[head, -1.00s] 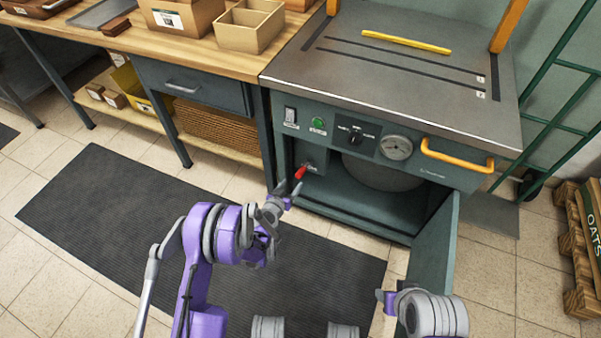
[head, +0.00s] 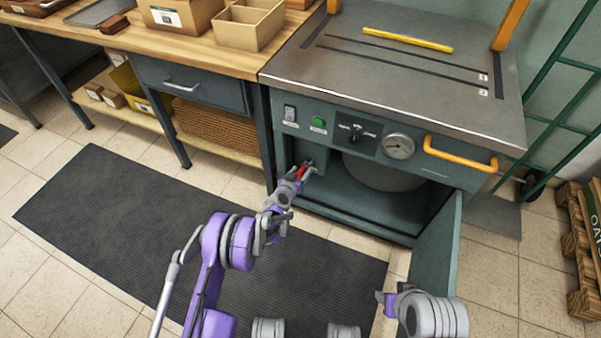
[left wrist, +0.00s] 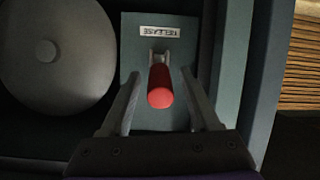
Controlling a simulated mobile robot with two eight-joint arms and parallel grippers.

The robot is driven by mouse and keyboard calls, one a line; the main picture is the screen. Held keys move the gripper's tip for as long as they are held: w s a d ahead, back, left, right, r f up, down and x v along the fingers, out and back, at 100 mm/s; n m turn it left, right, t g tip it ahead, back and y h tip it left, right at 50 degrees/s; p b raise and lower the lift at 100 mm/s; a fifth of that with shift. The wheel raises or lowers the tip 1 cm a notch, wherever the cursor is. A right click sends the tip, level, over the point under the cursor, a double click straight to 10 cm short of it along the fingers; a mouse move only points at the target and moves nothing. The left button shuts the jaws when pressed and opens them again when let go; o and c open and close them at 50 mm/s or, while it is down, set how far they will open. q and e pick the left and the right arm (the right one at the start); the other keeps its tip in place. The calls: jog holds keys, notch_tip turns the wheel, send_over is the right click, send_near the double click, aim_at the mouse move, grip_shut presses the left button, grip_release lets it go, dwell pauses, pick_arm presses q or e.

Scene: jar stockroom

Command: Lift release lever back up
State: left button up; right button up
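The release lever has a red grip (left wrist: 160,88) and sticks out from a grey-green plate (left wrist: 140,60) with a RELEASE label. In the head view the red lever (head: 302,171) shows inside the open front of the teal machine, partly hidden by my gripper. My left gripper (head: 299,178) is at the lever. In the left wrist view its fingers (left wrist: 162,90) stand apart, one on each side of the red grip, with gaps visible, so it is open around it. My right gripper (head: 385,297) shows only in part at the lower right; its fingers are not clear.
The machine's open door (head: 438,248) stands out at the right of the opening. A round grey cylinder (left wrist: 52,52) is inside, beside the lever plate. A workbench (head: 190,55) with boxes is at the left. A dark mat (head: 130,215) covers the floor in front.

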pick_arm(q)
grip_shut()
dwell(1.2)
